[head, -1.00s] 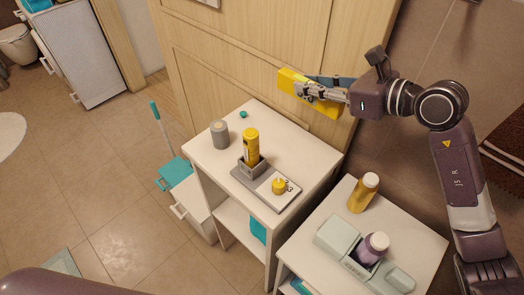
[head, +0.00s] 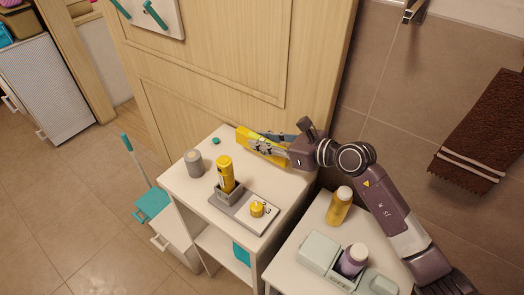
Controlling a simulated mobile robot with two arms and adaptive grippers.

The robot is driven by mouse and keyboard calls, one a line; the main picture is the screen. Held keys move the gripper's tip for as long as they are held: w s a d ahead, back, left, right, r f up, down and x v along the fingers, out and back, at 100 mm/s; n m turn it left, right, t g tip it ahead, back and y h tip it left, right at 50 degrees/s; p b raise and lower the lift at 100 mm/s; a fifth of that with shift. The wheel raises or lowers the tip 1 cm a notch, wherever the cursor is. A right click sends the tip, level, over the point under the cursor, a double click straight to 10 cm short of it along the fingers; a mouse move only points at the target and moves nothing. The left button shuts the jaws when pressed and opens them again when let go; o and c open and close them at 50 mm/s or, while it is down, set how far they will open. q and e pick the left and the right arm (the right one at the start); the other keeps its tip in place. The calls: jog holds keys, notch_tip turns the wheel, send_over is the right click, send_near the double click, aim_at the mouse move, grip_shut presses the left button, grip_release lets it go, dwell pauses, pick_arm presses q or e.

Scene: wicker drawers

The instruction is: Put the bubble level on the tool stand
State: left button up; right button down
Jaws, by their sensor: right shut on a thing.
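The bubble level (head: 246,138) is a long yellow bar. My right gripper (head: 268,146) is shut on it and holds it tilted at the back of the white cabinet, behind and above the tool stand. The fingers hide part of the bar. The tool stand (head: 229,211) is a grey tray with a raised grey socket, on the cabinet top. A yellow cylindrical tool (head: 226,173) stands upright in the socket. A small yellow round item (head: 257,209) sits on the stand's pale right part. My left gripper is not in view.
On the white cabinet (head: 176,174) stand a grey cup (head: 194,162) and a small teal item (head: 215,141). A lower table at front right holds a yellow bottle (head: 339,206), a purple bottle (head: 353,260) and a pale green tray (head: 318,251). A wooden panel (head: 225,60) rises behind.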

aim_at(262, 153)
jog(key=shift+f, duration=2.4)
jog(key=shift+f, duration=0.1)
jog(key=c, duration=1.7)
grip_release()
jog(key=shift+c, duration=0.2)
